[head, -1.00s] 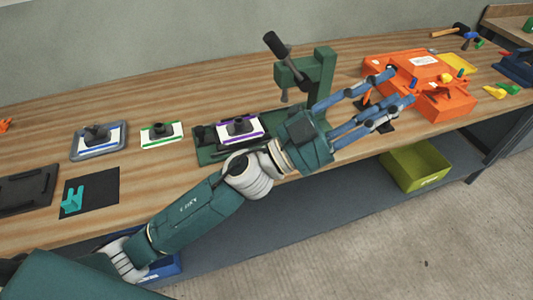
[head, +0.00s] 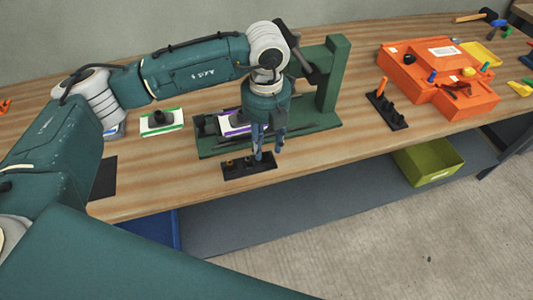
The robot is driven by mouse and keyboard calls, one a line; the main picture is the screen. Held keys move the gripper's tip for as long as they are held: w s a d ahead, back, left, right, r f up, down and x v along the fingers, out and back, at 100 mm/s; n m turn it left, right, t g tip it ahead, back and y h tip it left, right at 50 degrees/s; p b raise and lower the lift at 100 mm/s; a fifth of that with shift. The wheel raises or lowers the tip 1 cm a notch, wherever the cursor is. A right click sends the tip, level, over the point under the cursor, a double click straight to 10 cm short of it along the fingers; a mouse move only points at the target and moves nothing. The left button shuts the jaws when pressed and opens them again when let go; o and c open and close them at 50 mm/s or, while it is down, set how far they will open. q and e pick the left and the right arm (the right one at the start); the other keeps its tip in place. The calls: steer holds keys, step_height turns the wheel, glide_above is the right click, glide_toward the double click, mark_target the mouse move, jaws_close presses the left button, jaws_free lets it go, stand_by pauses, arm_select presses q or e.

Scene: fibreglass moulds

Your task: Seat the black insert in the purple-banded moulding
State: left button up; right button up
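The purple-banded moulding (head: 233,125) lies white and flat in the green fixture (head: 210,146), partly hidden behind my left wrist. My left gripper (head: 267,154) points down just in front of it, with its blue fingertips at the right part of a small black rack (head: 236,171). The rack holds small pieces with brass-coloured tops. I cannot make out the black insert for certain, or whether the fingers are closed on a piece. My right gripper is not in view.
A green post (head: 331,75) with a dark-handled lever rises from the fixture's right side. A green-banded moulding (head: 162,122) lies to the left. Another black rack (head: 388,112) with an orange piece stands to the right, before an orange case (head: 435,82). Bare tabletop lies between the racks.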

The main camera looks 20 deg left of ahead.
mark_target(266, 154)
arm_select(q)
steer(key=f+p, duration=0.1)
steer(key=f, duration=0.1)
steer(key=w+f+p, duration=0.1)
steer(key=f, duration=0.1)
steer(key=shift+w+a+f, duration=0.1)
steer(key=shift+a+f, duration=0.1)
steer(key=shift+f, duration=0.5)
jaws_close()
